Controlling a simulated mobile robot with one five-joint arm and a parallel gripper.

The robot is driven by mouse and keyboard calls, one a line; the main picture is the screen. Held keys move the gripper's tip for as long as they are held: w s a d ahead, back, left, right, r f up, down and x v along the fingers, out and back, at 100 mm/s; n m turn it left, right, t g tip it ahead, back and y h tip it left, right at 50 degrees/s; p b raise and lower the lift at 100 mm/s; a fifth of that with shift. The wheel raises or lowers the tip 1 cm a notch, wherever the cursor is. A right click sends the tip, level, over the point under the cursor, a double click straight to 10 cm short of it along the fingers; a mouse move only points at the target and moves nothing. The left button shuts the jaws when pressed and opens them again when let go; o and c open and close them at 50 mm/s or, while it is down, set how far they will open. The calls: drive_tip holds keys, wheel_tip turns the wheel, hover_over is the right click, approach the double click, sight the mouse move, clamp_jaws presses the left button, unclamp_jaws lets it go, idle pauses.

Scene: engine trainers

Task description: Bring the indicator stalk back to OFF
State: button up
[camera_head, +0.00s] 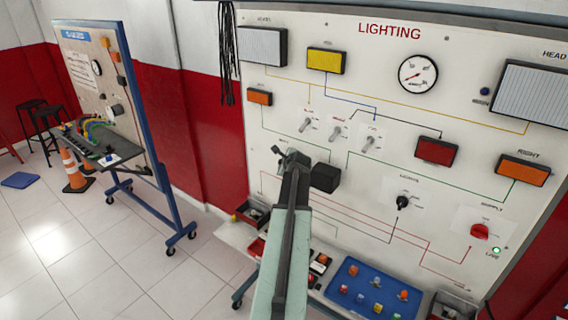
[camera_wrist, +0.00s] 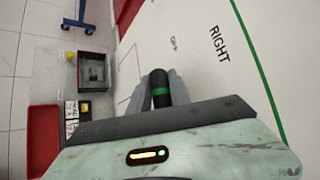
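The indicator stalk is a black rod with a green band (camera_wrist: 160,92), seen end-on in the wrist view. The grey fingers of my gripper (camera_wrist: 162,97) lie close on either side of it, with no clear gap. I cannot tell whether they press on it. Printed labels OFF (camera_wrist: 173,43) and RIGHT (camera_wrist: 219,43) are on the white panel beyond, with OFF nearer the stalk. In the head view my gripper (camera_head: 291,157) is beside a black box (camera_head: 325,178) on the lighting panel (camera_head: 285,132). The stalk is not clear there.
The panel carries toggle switches (camera_head: 369,144), a black rotary knob (camera_head: 403,202) and a red supply knob (camera_head: 479,231). A blue tray (camera_head: 345,270) with several small lamps and a dark open bin (camera_wrist: 93,70) are below. Open floor (camera_head: 150,255) is at left.

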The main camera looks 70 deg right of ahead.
drive_tip(key=shift+o, duration=0.3)
drive_tip(key=shift+w+a, duration=0.1)
drive_tip(key=shift+w, duration=0.15)
drive_tip(key=shift+s, duration=0.25)
drive_tip(key=p+v, duration=0.4)
drive_tip(key=v, duration=0.3)
drive_tip(key=shift+a+r, duration=0.15)
drive_tip(key=shift+a, duration=0.05)
